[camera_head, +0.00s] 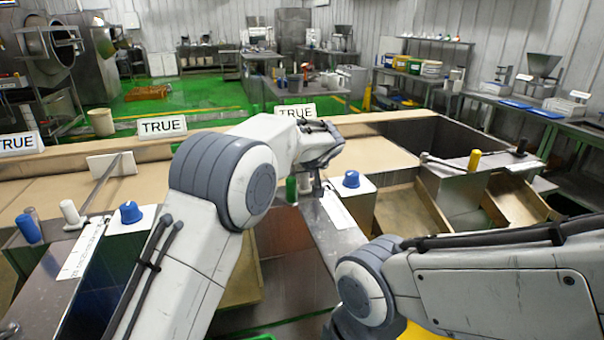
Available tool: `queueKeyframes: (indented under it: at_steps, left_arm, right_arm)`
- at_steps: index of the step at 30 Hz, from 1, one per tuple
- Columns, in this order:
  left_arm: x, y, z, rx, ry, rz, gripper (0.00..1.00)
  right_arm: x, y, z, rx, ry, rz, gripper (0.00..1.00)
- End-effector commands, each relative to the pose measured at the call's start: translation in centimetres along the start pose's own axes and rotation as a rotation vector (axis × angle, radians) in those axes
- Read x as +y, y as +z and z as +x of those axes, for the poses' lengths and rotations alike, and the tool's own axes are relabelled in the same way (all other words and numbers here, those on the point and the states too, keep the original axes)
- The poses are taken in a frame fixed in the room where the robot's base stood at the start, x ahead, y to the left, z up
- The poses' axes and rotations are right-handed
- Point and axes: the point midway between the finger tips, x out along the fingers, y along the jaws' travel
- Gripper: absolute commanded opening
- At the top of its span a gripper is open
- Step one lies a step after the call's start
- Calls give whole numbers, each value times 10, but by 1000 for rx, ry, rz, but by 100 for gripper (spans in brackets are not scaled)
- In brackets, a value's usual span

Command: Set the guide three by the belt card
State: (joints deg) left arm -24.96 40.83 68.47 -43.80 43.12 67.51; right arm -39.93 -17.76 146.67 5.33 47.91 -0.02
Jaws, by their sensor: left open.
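Three white cards reading TRUE stand along the far side of the tan belt (378,150): a left card (16,143), a middle card (162,126) and a right card (296,111). A guide with a white plate (112,163) and thin bar reaches over the belt at left, by a white peg (70,212). A metal guide arm (440,162) lies at right by a yellow peg (474,160). I cannot tell which guide is three. My left gripper (318,190) is open, pointing down between a green peg (291,190) and a blue knob (351,179). My right gripper is out of view.
Another blue knob (130,212) and a marked white strip (82,250) are at left, near a blue peg (28,229). A similar strip (337,208) lies by my left gripper. A black peg (522,146) stands at right. Tan chutes (412,208) slope below the belt. My left arm hides the middle.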

Motion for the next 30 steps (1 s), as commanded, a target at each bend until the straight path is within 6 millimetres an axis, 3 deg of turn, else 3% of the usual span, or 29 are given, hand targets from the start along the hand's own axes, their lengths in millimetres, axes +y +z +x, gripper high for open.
queueKeyframes:
  at_steps: [5, 6, 11, 30]
  left_arm:
    - [0, 0, 0, 0, 0, 0, 63]
    - [0, 0, 0, 0, 0, 0, 59]
    - [0, 0, 0, 0, 0, 1, 0]
    - [0, 0, 0, 0, -1, 1, 0]
  right_arm:
    - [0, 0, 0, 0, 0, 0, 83]
    - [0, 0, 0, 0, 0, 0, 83]
    - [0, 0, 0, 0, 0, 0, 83]
    - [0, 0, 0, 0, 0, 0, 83]
